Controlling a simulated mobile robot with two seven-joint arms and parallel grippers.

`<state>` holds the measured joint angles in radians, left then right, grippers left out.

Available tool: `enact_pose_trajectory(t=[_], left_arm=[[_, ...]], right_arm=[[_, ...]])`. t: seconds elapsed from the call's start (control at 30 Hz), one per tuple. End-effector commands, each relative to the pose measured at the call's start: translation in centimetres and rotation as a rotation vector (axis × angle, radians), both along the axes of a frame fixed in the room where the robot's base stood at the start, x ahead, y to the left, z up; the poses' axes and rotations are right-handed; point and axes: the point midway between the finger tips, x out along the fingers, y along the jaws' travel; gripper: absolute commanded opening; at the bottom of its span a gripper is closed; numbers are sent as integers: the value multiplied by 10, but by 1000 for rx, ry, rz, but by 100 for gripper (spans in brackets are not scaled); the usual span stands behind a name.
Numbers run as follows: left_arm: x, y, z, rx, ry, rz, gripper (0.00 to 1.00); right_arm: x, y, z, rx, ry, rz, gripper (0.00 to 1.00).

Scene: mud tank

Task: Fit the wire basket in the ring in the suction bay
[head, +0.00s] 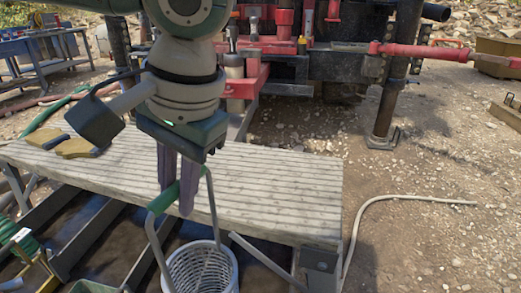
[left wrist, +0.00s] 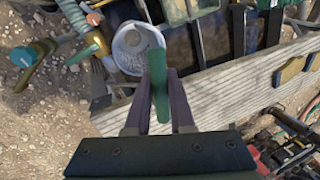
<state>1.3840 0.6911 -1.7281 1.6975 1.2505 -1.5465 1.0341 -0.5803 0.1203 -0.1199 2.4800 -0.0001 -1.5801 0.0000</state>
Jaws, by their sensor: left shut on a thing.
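My left gripper (head: 177,196) is shut on the green grip of the wire basket's handle. The white basket (head: 176,268) hangs below it at the front edge of the plank deck, partly cut off by the bottom of the head view. In the left wrist view my left gripper (left wrist: 158,112) has the green grip between its fingers, and the pale round basket (left wrist: 128,50) shows beyond it. I cannot make out the ring clearly; the basket and the frame edge hide part of the bay. My right gripper is not in view.
The ribbed plank deck (head: 270,190) lies behind the basket, with yellow-brown gloves (head: 80,147) on it. Dark tank bays with dividers (head: 85,240) lie at the lower left. A pale hose (head: 390,197) lies on the gravel at right. Red machinery (head: 280,50) stands behind.

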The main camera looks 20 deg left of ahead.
Motion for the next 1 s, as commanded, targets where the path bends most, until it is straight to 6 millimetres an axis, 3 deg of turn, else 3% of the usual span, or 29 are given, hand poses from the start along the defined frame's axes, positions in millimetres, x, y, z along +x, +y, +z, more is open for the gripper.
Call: enact_pose_trajectory(t=[0.1,0.47,1.0], left_arm=[[0,0,3,0,1,-1,0],[0,0,-2,0,0,0,0],[0,0,-40,0,1,0,0]], right_arm=[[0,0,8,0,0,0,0],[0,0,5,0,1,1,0],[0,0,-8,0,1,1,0]])
